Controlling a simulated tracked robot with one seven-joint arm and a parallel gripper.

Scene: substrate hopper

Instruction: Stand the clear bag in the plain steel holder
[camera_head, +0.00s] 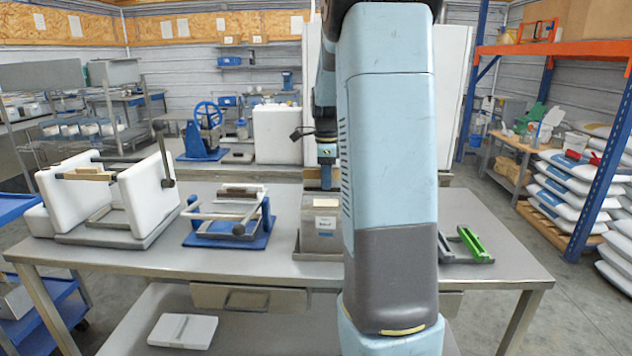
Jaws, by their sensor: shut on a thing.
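The clear bag (312,214) looks grey and bears a white label. It is upright on the table, left of my arm link, which hides its right side. A plain steel holder (302,254) shows around the bag's lower end; I cannot tell whether the bag rests on its floor. My gripper (326,184) points down at the bag's top edge and is shut on it. The fingertips are small and partly merged with the bag.
On the steel table (240,262), a blue-based frame (230,228) and a white-sided device (148,195) stand to the left. A green-and-grey holder (466,246) is right of my arm. A white box (278,134) and a blue wheeled press (206,130) stand behind.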

